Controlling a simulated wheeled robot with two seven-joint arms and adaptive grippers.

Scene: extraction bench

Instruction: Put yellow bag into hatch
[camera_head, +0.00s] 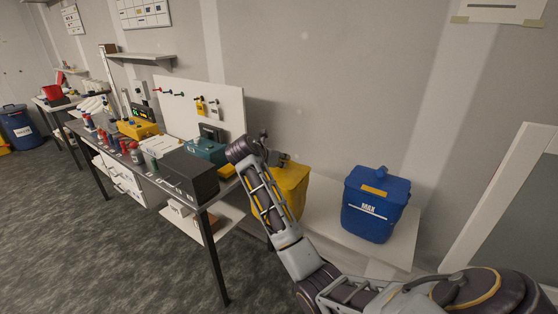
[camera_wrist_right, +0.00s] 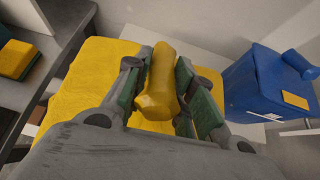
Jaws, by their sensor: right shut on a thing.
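The yellow bag (camera_head: 292,180) is a bulky, box-like yellow body at the left end of a low white bench, partly hidden behind my right arm. In the right wrist view its wide body (camera_wrist_right: 85,80) lies below my gripper. My right gripper (camera_head: 280,160) is above the bag. In the right wrist view its fingers (camera_wrist_right: 158,85) are shut on the yellow rounded handle on top of the bag. I cannot tell whether the bag rests on the bench or hangs just above it. No hatch is clearly recognisable. My left gripper is out of view.
A blue container (camera_head: 376,203) marked MAX stands on the low white bench (camera_head: 325,205), right of the yellow bag. A dark workbench at left carries a black box (camera_head: 188,176), bottles and instruments. A white-framed panel (camera_head: 500,190) stands at far right. The floor in front is clear.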

